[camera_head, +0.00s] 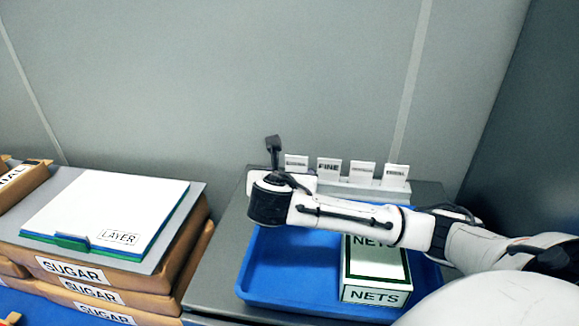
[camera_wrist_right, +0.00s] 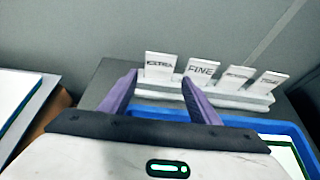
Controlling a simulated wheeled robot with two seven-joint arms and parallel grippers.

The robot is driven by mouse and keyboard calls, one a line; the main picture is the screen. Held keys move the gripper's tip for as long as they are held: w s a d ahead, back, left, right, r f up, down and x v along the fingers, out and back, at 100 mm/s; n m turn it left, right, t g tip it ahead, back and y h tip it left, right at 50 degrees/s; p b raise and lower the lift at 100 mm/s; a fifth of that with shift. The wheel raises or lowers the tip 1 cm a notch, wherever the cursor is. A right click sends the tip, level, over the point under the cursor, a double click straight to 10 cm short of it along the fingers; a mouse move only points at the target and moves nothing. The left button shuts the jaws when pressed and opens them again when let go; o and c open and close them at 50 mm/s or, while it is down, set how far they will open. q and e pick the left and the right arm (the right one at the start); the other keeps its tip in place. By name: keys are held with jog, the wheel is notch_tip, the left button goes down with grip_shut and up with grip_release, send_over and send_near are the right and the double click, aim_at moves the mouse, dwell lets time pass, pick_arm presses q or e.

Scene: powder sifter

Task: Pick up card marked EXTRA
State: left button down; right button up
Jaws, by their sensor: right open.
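The card marked EXTRA (camera_wrist_right: 160,66) is a small white card standing upright at the left end of a pale card holder (camera_wrist_right: 232,97) in the right wrist view. In the head view it is the leftmost card (camera_head: 297,161), its print too small to read. My right gripper (camera_wrist_right: 159,80) is open and empty, its two purple fingers apart. In the wrist view the card shows in the gap between the fingertips, just beyond them. In the head view the right gripper (camera_head: 273,145) is at the left of the cards. My left gripper is not in view.
Other cards, including FINE (camera_head: 328,170), stand to the right in the holder. A blue tray (camera_head: 262,290) with a NETS box (camera_head: 376,272) lies under my right arm. A LAYER stack (camera_head: 105,215) tops SUGAR boxes (camera_head: 75,272) at left. A grey wall is behind.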

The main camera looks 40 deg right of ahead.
aim_at(296, 168)
jog(key=x, duration=0.6)
jog(key=shift+f, duration=0.1)
jog(key=shift+w+d+f, duration=0.2)
jog(key=shift+w+d, duration=0.05)
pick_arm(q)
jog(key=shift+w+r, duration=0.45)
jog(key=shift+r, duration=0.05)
pick_arm(e)
jog(key=c, duration=0.7)
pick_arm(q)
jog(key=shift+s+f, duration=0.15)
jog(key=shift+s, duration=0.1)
pick_arm(e)
jog(key=shift+c, duration=0.5)
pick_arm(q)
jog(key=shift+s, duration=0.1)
